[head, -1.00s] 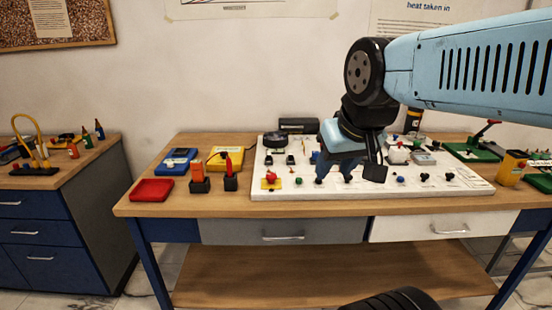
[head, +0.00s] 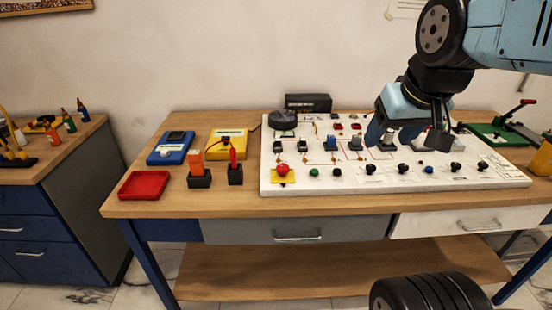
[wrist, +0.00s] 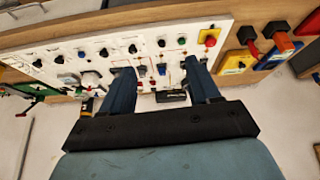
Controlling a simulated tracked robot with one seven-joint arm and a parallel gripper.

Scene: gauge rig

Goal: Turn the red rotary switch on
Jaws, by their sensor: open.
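The white panel (head: 300,183) lies on the bench and carries several knobs, buttons and switches. A round red knob (head: 283,170) on a yellow base sits at its front left corner; it also shows in the wrist view (wrist: 210,41). Two small red parts, one of them this red switch (head: 338,127), sit towards the panel's back. I cannot tell which red part is the rotary switch, or any setting. My gripper (head: 392,138) is above the panel's middle, right of the red knob and apart from it. In the wrist view its two fingers (wrist: 158,68) are spread, with nothing held between them.
A red tray (head: 143,185), a blue meter (head: 171,147), a yellow box (head: 228,143) and orange and red probes in black holders (head: 199,178) stand left of the panel. A black box (head: 308,103) is behind it. A green device (head: 497,137) stands at right.

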